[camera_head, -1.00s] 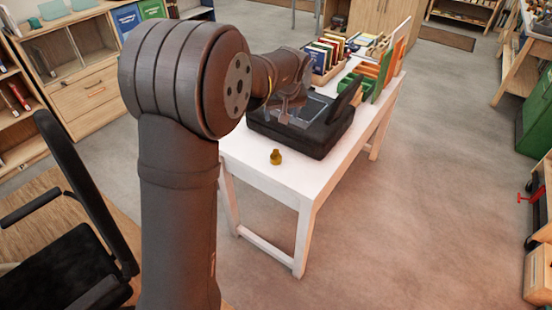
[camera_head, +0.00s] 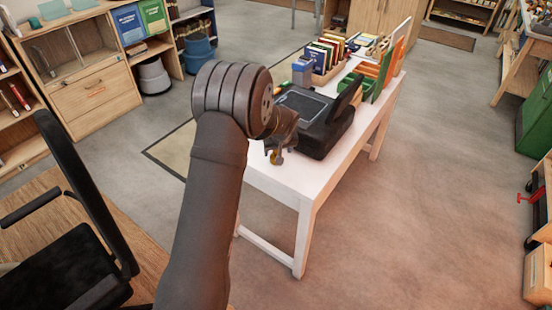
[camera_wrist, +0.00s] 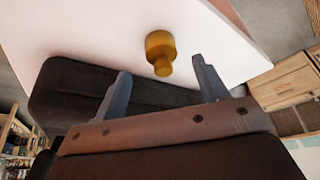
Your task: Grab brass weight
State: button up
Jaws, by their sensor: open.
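The brass weight (camera_wrist: 159,48) is a small yellow-brown cylinder with a narrower knob. It stands on the white table (camera_head: 280,182) near its front end. In the wrist view my gripper (camera_wrist: 162,80) is open, with two grey fingers apart. The weight shows between and beyond the fingertips, and nothing is held. In the head view my gripper (camera_head: 276,152) is over the table's near end and partly covers the weight (camera_head: 276,158). I cannot tell there whether the fingers touch it.
A black machine with a flat top (camera_head: 318,122) stands on the table just behind the weight. Book racks (camera_head: 325,60) and green and orange folders (camera_head: 375,75) fill the far end. A black chair (camera_head: 75,262) stands at the left.

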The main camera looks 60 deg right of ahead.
aim_at(277, 153)
jog(key=shift+x, duration=2.75)
jog(key=shift+w+r, duration=0.1)
jog(key=shift+w, duration=0.05)
grip_shut()
